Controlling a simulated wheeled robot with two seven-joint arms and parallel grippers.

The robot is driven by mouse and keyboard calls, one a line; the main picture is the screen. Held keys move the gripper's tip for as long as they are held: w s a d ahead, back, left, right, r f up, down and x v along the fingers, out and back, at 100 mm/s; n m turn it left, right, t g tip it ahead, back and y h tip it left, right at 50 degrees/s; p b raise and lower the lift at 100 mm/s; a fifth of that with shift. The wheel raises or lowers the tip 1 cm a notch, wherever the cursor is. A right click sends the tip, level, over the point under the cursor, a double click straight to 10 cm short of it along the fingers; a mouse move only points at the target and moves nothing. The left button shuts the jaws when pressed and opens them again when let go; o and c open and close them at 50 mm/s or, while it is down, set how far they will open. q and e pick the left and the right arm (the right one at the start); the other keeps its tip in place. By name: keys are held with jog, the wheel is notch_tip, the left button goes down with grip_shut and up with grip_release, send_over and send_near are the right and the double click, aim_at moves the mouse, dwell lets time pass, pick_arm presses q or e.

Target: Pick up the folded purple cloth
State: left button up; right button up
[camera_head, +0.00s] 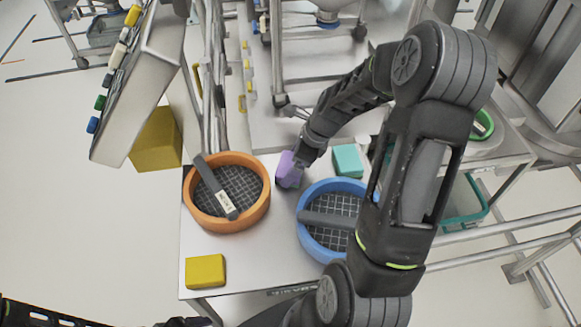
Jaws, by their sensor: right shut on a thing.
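The folded purple cloth (287,172) is at the back middle of the table, between the orange round bin and the blue round bin. My right gripper (299,164) is at its upper right side and is shut on it. The fingertips are small and partly hidden behind the gripper body. I cannot tell whether the cloth touches the table.
An orange round bin (262,205) with a grey handle stands left; a blue round bin (303,228) stands right, partly behind my right arm. A teal cloth (348,160) and a yellow cloth (205,272) lie on the table (262,262). A metal rack stands behind.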

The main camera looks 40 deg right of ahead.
jog(key=c, duration=0.6)
notch_tip(320, 180, up, 10)
jog(key=shift+c, duration=0.2)
dwell(0.9)
